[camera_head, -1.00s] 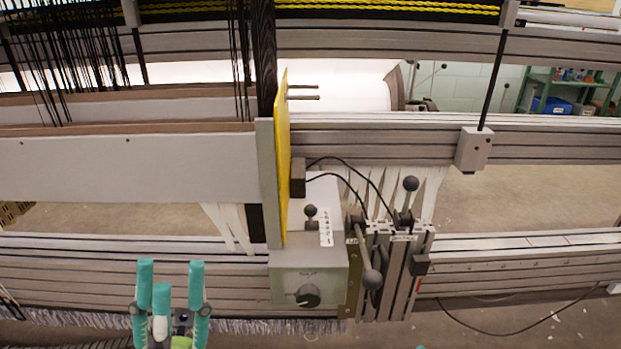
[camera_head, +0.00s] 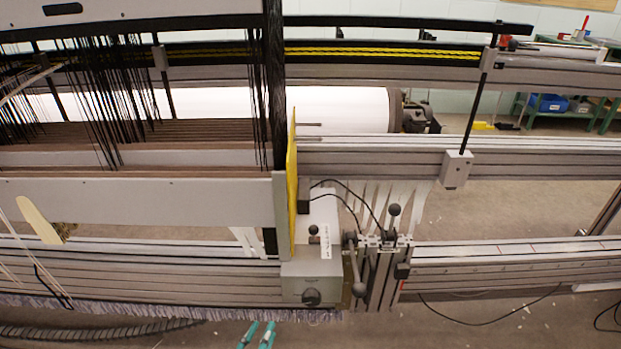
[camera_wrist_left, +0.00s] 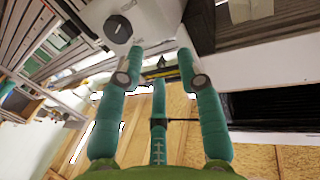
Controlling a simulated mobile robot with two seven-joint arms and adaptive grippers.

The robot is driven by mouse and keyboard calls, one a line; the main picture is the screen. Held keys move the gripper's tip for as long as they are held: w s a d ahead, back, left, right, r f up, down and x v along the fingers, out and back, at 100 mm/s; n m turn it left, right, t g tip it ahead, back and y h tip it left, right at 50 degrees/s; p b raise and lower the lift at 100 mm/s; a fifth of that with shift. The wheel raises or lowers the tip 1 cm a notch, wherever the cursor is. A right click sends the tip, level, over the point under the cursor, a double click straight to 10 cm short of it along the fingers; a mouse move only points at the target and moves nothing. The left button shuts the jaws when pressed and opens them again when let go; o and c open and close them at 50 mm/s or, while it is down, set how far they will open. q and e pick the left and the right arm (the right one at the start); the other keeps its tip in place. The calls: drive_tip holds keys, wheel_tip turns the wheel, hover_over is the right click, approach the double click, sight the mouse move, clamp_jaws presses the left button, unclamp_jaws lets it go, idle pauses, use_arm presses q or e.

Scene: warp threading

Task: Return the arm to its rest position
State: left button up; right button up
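My left gripper (camera_head: 257,335) shows only as teal fingertips at the bottom edge of the head view, below the loom's control box (camera_head: 312,276). In the left wrist view its three teal fingers (camera_wrist_left: 160,58) stand apart with nothing between them, so it is open and empty. The box's round dark knob (camera_wrist_left: 118,28) shows beyond the fingertips there. The rest of my left arm is out of the head view. My right gripper is not in view.
The loom's front rail (camera_head: 150,283) runs across just above my left gripper. Black warp threads (camera_head: 115,90) hang at the left. A clamp block with black lever knobs (camera_head: 382,275) stands right of the box. Bare floor shows at the bottom right, with a loose cable (camera_head: 480,320).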

use_arm(q)
drive_tip(key=s+a+f+n+g+y+p, duration=0.15)
drive_tip(key=s+a+f+g+p, duration=0.4)
drive_tip(key=s, duration=0.55)
drive_tip(key=s+a+f+m+g+y+p, duration=0.1)
drive_tip(key=s+a+f+g+y+p, duration=0.2)
drive_tip(key=s+f+g+p, duration=0.5)
drive_tip(key=s+a+f+g+p, duration=0.1)
drive_tip(key=s+a+p, duration=0.1)
drive_tip(key=s, duration=0.6)
drive_tip(key=s+a+f+g+p, duration=0.1)
drive_tip(key=s+p, duration=0.2)
drive_tip(key=s, duration=0.6)
drive_tip(key=shift+s+a+f+n+y, duration=0.15)
drive_tip(key=shift+s+a+n+y, duration=0.1)
drive_tip(key=shift+a+n+y, duration=0.15)
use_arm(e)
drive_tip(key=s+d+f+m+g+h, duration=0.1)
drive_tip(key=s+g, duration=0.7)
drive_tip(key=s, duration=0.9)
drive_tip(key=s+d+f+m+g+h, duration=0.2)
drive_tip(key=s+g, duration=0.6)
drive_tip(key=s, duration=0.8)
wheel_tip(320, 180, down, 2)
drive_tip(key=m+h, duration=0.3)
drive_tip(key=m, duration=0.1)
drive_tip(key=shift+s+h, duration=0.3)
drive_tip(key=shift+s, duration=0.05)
